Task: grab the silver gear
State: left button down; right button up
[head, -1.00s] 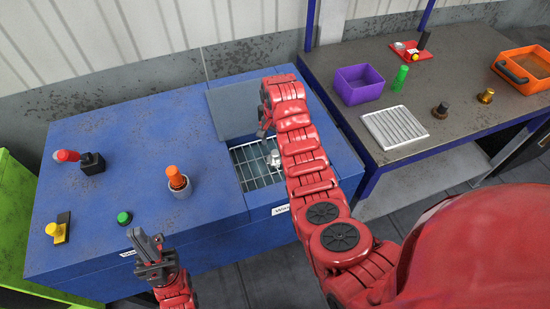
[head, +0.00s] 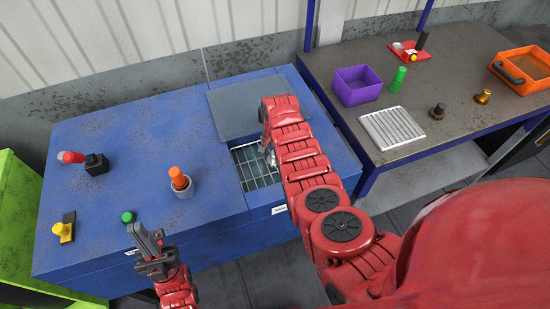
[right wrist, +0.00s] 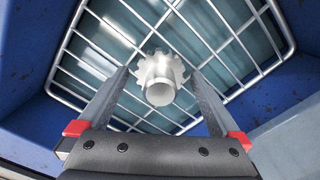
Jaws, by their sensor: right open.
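The silver gear (right wrist: 161,78), toothed with a pale round hub, lies on a white wire grid in the right wrist view. My right gripper (right wrist: 160,88) is open, its two fingers on either side of the gear in that view. Whether they touch it, I cannot tell. In the head view my right arm reaches over the opening in the blue bench, and the gear cannot be made out clearly beside the wrist. My left gripper (head: 149,238) is empty over the bench's front edge; its jaw gap is unclear.
The wire grid (head: 256,172) sits recessed in the blue bench (head: 110,215), with blue walls close around it. A grey lid-like panel (head: 232,108) lies behind the opening. An orange-topped part (head: 178,177) stands left. A purple bin (head: 358,86) stands on the right table.

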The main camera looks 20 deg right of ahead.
grip_shut()
dwell(0.4)
jog(key=shift+r, duration=0.1)
